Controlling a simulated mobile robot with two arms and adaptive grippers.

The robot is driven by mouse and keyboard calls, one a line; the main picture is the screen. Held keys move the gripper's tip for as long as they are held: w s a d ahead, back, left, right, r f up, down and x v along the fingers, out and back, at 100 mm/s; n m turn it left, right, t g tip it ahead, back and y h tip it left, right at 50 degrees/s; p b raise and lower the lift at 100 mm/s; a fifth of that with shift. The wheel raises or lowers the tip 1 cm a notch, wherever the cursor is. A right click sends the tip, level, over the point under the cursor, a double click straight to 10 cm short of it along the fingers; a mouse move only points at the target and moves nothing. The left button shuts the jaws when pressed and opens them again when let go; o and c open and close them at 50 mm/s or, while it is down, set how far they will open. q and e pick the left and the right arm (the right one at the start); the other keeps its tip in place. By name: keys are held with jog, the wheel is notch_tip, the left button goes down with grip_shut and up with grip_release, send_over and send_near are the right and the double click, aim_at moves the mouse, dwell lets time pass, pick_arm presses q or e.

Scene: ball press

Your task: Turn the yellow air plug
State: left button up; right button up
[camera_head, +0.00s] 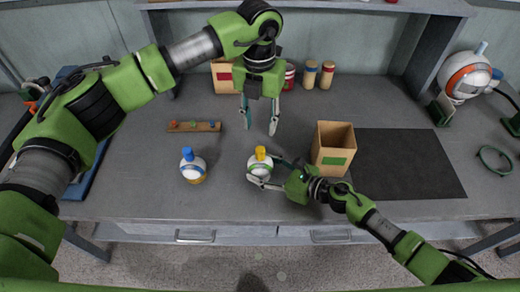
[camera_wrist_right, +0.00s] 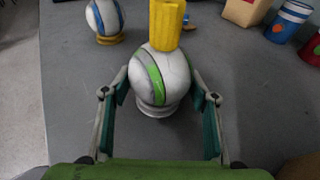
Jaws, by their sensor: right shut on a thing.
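The yellow air plug (camera_head: 260,153) stands upright on top of a white ball with a green stripe (camera_head: 260,169), near the front of the table. In the right wrist view the plug (camera_wrist_right: 167,24) sits on the ball (camera_wrist_right: 160,80), which rests on a small ring base. My right gripper (camera_wrist_right: 160,88) is shut on the ball, one finger on each side. In the head view it (camera_head: 261,170) reaches the ball from the right. My left gripper (camera_head: 259,131) is open and empty, pointing down behind the plug and apart from it.
A blue-plugged ball (camera_head: 193,170) stands to the left. An open cardboard box (camera_head: 333,150) is close on the right, before a dark mat (camera_head: 410,165). A peg rack (camera_head: 194,126) lies at the left; jars (camera_head: 310,75) stand at the back. A white-orange device (camera_head: 466,76) is far right.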

aim_at(260, 149)
pick_arm(q)
notch_tip(260, 149, down, 12)
jog(key=shift+r, duration=0.1)
dwell(0.4)
grip_shut()
